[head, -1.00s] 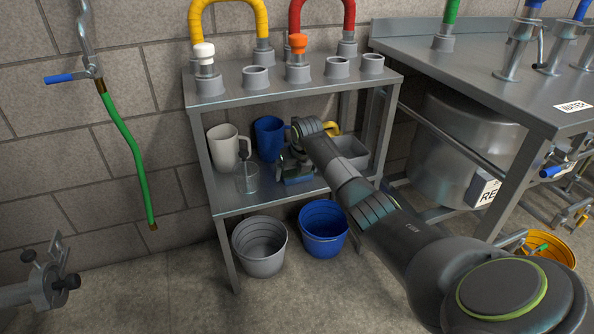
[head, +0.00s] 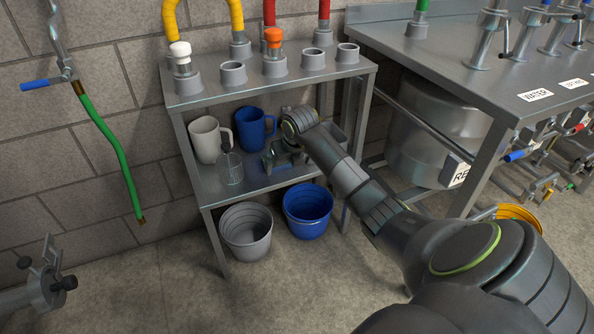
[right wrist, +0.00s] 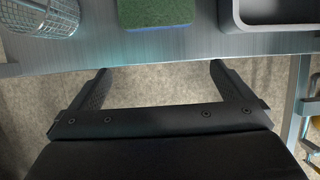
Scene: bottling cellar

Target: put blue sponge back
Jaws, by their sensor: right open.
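The sponge (right wrist: 157,13), with a green top and a bluish edge, lies on the grey lower shelf at the top of the right wrist view, cut off by the frame. My right gripper (right wrist: 160,67) is open and empty. Its two fingers point at the sponge and stop short of it, at the shelf's front edge. In the head view my right gripper (head: 284,154) is at the lower shelf (head: 262,183) of the metal rack, and my wrist and gripper largely hide the sponge there. My left gripper is not in view.
A grey tray (right wrist: 270,14) is close on the sponge's right. Grey (head: 246,232) and blue (head: 308,212) buckets stand below. The rack's top (head: 300,72) is overhead.

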